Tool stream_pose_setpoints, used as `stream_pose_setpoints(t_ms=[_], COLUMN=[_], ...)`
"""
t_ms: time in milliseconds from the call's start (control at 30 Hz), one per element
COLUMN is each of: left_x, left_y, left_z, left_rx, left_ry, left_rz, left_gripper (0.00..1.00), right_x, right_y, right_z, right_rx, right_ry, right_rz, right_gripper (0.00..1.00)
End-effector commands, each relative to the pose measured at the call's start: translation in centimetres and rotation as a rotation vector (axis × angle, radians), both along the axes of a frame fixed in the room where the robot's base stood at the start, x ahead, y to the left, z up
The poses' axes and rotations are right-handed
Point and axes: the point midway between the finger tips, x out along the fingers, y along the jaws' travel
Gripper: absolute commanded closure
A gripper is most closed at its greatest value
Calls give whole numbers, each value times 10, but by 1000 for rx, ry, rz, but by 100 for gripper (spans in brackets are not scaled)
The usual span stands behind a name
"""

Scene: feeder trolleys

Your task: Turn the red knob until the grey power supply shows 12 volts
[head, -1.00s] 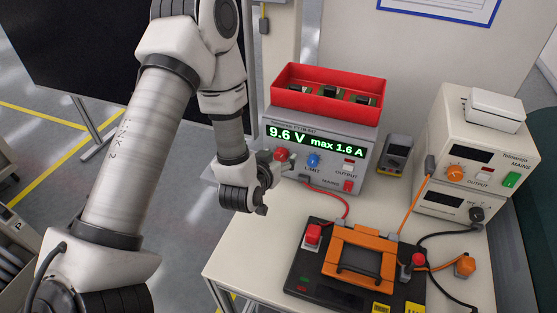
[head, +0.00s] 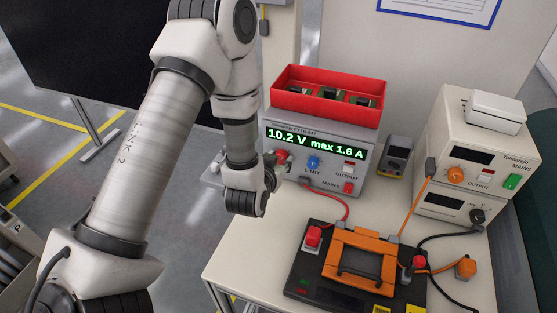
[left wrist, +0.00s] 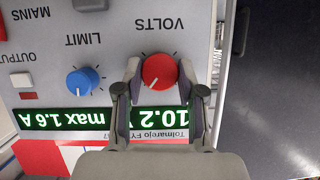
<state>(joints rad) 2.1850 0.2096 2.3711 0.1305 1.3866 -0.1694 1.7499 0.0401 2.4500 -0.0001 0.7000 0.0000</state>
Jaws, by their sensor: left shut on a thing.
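The grey power supply (head: 352,172) stands on the white table, and its green display (head: 315,143) reads 10.2 V and max 1.6 A. The red knob (head: 281,156) is at the left of its front, partly hidden by my gripper in the head view. In the left wrist view the red knob (left wrist: 160,71), marked VOLTS, sits between the two fingers of my left gripper (left wrist: 160,75), which is shut on it. The display (left wrist: 105,119) appears upside down there, partly covered by the fingers. My right gripper is not in view.
A blue LIMIT knob (head: 313,162) is close beside the red knob. A red bin (head: 328,103) with parts sits on top of the supply. A black-and-orange fixture (head: 358,263) with cables lies in front, and cream instruments (head: 470,150) stand at the right.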

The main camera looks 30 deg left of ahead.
Motion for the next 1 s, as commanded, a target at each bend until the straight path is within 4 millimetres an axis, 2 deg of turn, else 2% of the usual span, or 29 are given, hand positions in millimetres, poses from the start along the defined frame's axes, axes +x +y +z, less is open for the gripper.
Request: stream_pose_setpoints(t_ms=[600, 1000], left_x=[1, 2], left_y=[-4, -4], left_z=[-1, -1], left_rx=[463, 581], left_ry=[107, 136], left_rz=[-2, -1], left_gripper=[96, 96], right_x=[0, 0], right_y=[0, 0], right_z=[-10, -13], right_rx=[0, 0], right_ry=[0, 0], right_rz=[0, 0], right_gripper=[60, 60])
